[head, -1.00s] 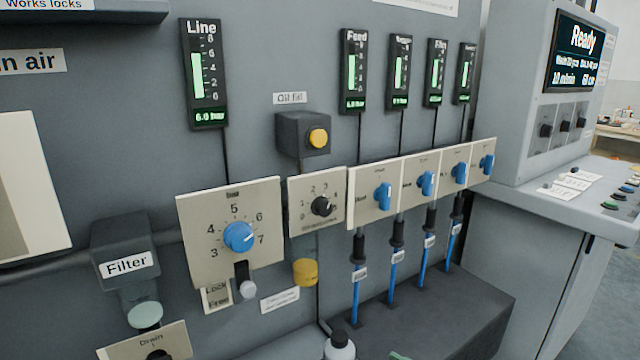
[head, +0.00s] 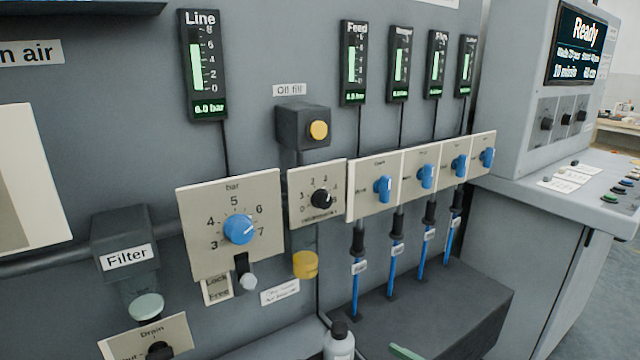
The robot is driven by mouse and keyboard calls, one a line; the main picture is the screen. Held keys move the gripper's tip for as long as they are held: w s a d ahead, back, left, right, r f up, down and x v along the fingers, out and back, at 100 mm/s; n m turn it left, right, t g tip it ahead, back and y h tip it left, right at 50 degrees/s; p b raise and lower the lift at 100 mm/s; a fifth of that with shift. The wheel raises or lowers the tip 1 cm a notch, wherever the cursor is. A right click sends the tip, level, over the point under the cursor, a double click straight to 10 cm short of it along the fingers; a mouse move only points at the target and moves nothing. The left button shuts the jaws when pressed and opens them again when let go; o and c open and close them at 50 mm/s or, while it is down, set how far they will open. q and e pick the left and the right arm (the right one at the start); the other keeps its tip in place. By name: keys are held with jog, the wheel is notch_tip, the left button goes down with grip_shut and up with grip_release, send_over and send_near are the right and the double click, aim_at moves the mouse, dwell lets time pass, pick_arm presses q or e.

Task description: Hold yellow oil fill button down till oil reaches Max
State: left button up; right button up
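The yellow oil fill button (head: 318,130) sits on the front of a dark grey box (head: 292,128) on the grey wall panel, under an "Oil fill" label (head: 289,90). Nothing touches the button. Below it is a beige plate with a small black dial (head: 321,198), and lower still a yellow cap (head: 305,264). No oil level or Max mark can be made out in this view. Neither of my grippers is in view.
A blue regulator knob (head: 239,230) is left of the button, below the Line gauge (head: 203,66) reading 6.0 bar. Several blue valve knobs are to the right. The console screen (head: 580,50) reads Ready.

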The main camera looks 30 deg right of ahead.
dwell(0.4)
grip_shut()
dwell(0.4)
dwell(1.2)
